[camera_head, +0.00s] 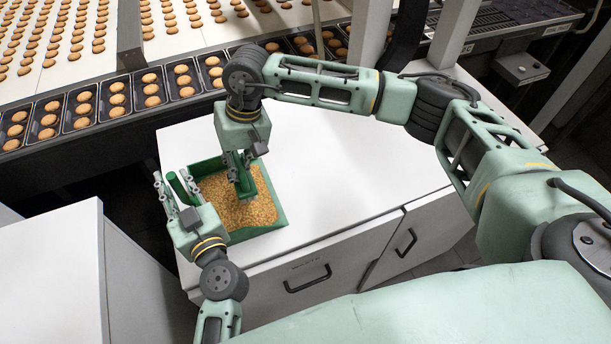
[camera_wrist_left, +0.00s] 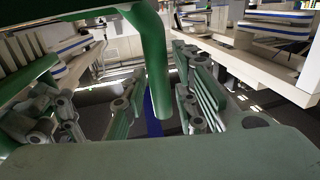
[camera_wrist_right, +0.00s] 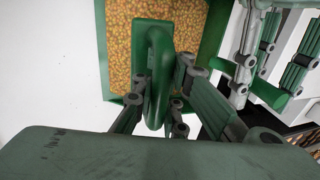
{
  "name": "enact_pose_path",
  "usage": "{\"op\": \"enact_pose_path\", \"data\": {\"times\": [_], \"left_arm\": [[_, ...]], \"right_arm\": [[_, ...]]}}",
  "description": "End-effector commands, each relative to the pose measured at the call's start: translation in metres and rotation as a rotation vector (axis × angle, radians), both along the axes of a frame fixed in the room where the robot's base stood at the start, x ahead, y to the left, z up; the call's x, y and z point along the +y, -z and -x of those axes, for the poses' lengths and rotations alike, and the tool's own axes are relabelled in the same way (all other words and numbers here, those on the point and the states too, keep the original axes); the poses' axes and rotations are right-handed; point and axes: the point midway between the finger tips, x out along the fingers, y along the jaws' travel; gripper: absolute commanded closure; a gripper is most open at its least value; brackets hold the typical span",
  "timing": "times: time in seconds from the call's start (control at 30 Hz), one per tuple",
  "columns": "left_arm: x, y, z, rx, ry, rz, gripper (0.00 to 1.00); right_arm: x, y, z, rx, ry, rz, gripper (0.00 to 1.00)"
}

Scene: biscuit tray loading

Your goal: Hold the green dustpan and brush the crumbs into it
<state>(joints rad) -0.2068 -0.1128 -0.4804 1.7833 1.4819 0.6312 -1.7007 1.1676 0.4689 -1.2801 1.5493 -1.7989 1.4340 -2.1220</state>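The green dustpan (camera_head: 276,205) lies on the white cabinet top, broad and shallow. Tan crumbs (camera_head: 222,195) cover its floor. They also show in the right wrist view (camera_wrist_right: 195,22). My left gripper (camera_head: 176,187) is at the pan's left side, its fingers around a green handle (camera_wrist_left: 158,85). The join between handle and pan is hidden. My right gripper (camera_head: 238,160) points down over the pan, shut on the green brush's looped handle (camera_wrist_right: 158,65). The brush (camera_head: 246,186) reaches down at the crumbs; its lower edge and any contact are unclear.
The white cabinet top (camera_head: 335,175) is clear right of the pan. Drawer handles are on its front. Behind it runs a conveyor with biscuits in dark trays (camera_head: 117,100). Another white cabinet (camera_head: 55,265) stands at left, across a dark gap.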

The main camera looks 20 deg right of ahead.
Motion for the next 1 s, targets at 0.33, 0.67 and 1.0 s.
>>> {"op": "enact_pose_path", "data": {"times": [0.33,0.67,1.0], "left_arm": [[0.0,0.0,0.0,0.0,0.0,0.0,0.62],[-0.008,0.002,0.04,0.005,0.002,0.001,0.62],[-0.02,0.002,0.104,0.004,0.001,0.0,0.62]], "right_arm": [[0.0,0.0,0.0,0.0,0.0,-0.001,1.0],[0.0,0.0,0.0,0.0,0.0,-0.001,1.0],[0.0,0.0,0.0,0.0,0.0,-0.001,1.0]]}}
